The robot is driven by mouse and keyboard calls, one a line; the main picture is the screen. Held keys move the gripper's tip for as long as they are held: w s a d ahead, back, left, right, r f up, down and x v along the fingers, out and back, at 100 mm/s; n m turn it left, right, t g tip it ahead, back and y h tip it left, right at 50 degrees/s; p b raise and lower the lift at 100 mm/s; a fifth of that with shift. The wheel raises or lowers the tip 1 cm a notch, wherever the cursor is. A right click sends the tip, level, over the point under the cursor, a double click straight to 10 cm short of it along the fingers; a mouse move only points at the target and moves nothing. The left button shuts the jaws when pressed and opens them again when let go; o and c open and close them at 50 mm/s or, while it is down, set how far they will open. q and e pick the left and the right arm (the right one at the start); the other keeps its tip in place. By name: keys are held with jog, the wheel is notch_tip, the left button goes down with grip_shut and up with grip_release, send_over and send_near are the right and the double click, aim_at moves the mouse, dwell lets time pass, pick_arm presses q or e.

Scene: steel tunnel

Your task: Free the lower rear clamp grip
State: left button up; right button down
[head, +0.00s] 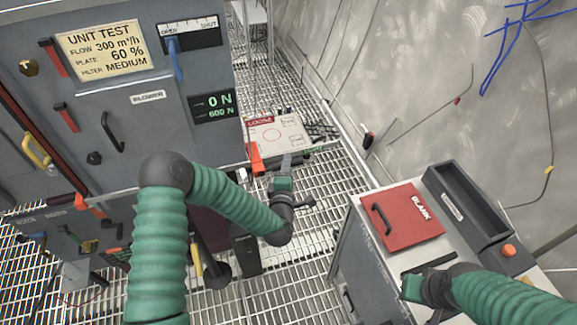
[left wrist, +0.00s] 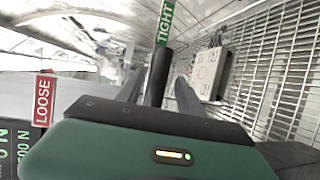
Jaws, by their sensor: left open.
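My left gripper (head: 286,160) is open beside the rear edge of the grey cabinet, just right of an orange clamp part (head: 256,158). In the left wrist view, a dark upright bar (left wrist: 158,78), seemingly the clamp grip, shows between my two grey fingers. I cannot tell if they touch it. A green TIGHT tag (left wrist: 166,22) stands at the bar's top, and a red LOOSE tag (left wrist: 42,100) is to the left. The LOOSE tag also shows in the head view (head: 260,121). My right gripper (head: 428,286) is over the white-topped cart; its jaws are unclear.
A white box (head: 277,136) lies beyond my left gripper on the grated floor. The cart (head: 350,235) carries a red BLANK plate (head: 410,222) and a dark tray (head: 468,213). A rough wall bounds the right.

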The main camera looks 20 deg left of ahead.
pick_arm(q)
jog(key=shift+x, duration=1.15)
